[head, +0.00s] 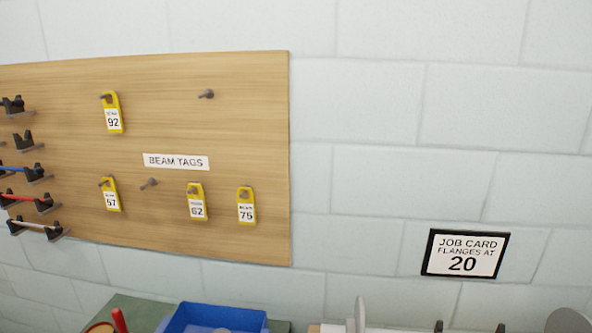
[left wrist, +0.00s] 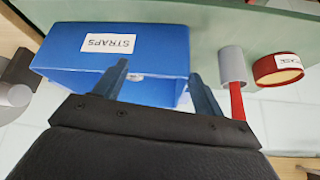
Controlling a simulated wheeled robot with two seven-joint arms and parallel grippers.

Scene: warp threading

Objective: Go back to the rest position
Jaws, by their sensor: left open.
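My left gripper (left wrist: 158,78) is open and shows only in the left wrist view. Its two fingers are spread in front of a blue bin (left wrist: 75,75) labelled STRAPS, with nothing seen between them. I cannot tell whether the fingers touch the bin. My right gripper is in neither view. No gripper shows in the head view.
The head view shows a wooden board (head: 240,120) with yellow tags (head: 113,112) on pegs and a job card (head: 465,254) reading 20. The blue bin's top (head: 185,318) shows below. A grey-and-red tool (left wrist: 232,68) and a round red container (left wrist: 278,68) are right of the fingers.

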